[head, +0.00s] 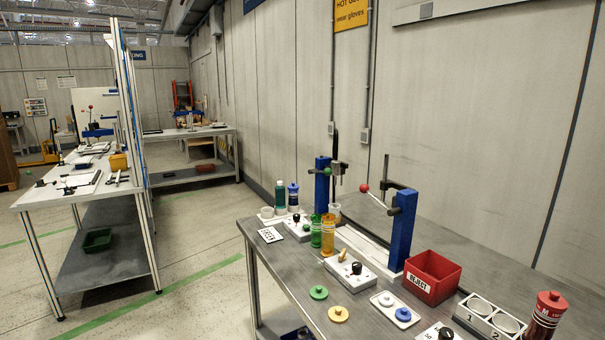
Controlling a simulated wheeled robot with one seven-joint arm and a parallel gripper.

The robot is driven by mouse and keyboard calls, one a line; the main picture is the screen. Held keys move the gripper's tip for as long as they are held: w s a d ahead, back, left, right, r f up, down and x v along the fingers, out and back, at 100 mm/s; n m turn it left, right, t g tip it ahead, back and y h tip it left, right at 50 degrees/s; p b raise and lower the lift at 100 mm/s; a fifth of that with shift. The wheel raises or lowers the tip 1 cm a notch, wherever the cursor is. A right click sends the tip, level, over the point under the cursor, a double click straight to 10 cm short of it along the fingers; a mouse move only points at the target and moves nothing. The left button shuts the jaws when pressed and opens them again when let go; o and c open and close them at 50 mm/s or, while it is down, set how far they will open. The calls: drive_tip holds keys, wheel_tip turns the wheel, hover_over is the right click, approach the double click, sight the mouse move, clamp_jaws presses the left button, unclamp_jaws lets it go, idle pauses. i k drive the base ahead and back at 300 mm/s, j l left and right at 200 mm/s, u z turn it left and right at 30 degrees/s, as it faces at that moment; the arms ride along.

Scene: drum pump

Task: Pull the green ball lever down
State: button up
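The green ball (327,171) is small and sits on a lever at the top of the farther blue post (322,186), on the right-hand bench. The lever's rod is too small to make out clearly. A second, nearer blue post (401,230) carries a lever with a red ball (364,188) that sticks out to the left. My gripper is not in view, and nothing touches either lever.
The grey bench (290,290) holds a red REJECT bin (432,276), a red bottle (546,316), a yellow cup (328,236), a green cup (316,232), a teal bottle (280,196) and several control boxes. Open floor (195,255) lies to its left.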

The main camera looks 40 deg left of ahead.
sight(328, 171)
drive_tip(key=u, duration=1)
drive_tip(key=i+j, duration=0.25)
drive_tip(key=i, duration=0.2)
drive_tip(key=i+j, duration=0.25)
drive_tip(key=i, duration=0.2)
drive_tip(key=i+j, duration=0.25)
drive_tip(key=i, duration=0.25)
drive_tip(key=i+j, duration=0.25)
drive_tip(key=i, duration=0.2)
drive_tip(key=i+j+u, duration=0.1)
drive_tip(key=i+j, duration=0.15)
drive_tip(key=i, duration=0.2)
drive_tip(key=i+j, duration=0.25)
drive_tip(key=i, duration=0.2)
